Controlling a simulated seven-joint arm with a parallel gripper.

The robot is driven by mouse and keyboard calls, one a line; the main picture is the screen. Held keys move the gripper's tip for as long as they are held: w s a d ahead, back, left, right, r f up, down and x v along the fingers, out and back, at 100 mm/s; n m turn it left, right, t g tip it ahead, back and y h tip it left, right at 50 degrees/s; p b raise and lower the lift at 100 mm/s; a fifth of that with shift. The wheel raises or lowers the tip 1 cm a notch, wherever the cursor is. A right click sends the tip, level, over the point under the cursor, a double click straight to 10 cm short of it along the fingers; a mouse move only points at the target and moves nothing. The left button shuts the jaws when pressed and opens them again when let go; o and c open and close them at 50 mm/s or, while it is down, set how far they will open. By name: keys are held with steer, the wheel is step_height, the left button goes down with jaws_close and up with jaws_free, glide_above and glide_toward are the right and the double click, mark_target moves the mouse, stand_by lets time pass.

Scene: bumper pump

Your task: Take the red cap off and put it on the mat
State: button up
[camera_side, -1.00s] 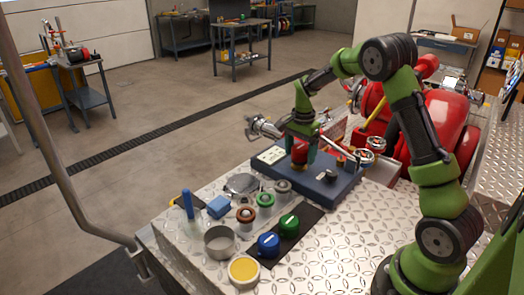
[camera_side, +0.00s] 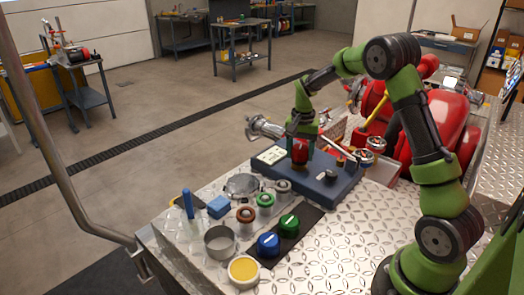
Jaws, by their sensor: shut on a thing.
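The red cap (camera_side: 300,150) is between the fingers of my gripper (camera_side: 301,155), which is shut on it. It is held upright just above a brownish fitting (camera_side: 299,168) on the dark blue panel block (camera_side: 325,187). Whether the cap's lower edge still touches the fitting is hard to tell. The black mat (camera_side: 304,222) lies in front of the block on the diamond-plate surface. A green cap (camera_side: 289,226) and a blue cap (camera_side: 268,244) stand on the mat.
Left of the mat are a metal cup (camera_side: 220,243), a yellow-filled dish (camera_side: 243,269), a blue block (camera_side: 219,207), a blue-handled tool (camera_side: 188,204) and several ring fittings. The mat's upper right part is bare. Hose fittings (camera_side: 370,150) stand behind the block.

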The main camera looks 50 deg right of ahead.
steer(key=shift+n, duration=0.3)
steer(key=n, duration=0.4)
steer(key=shift+n, duration=0.4)
steer(key=shift+n, duration=0.5)
steer(key=n, duration=0.4)
steer(key=n, duration=0.2)
steer(key=shift+n, duration=0.3)
steer(key=shift+r, duration=0.3)
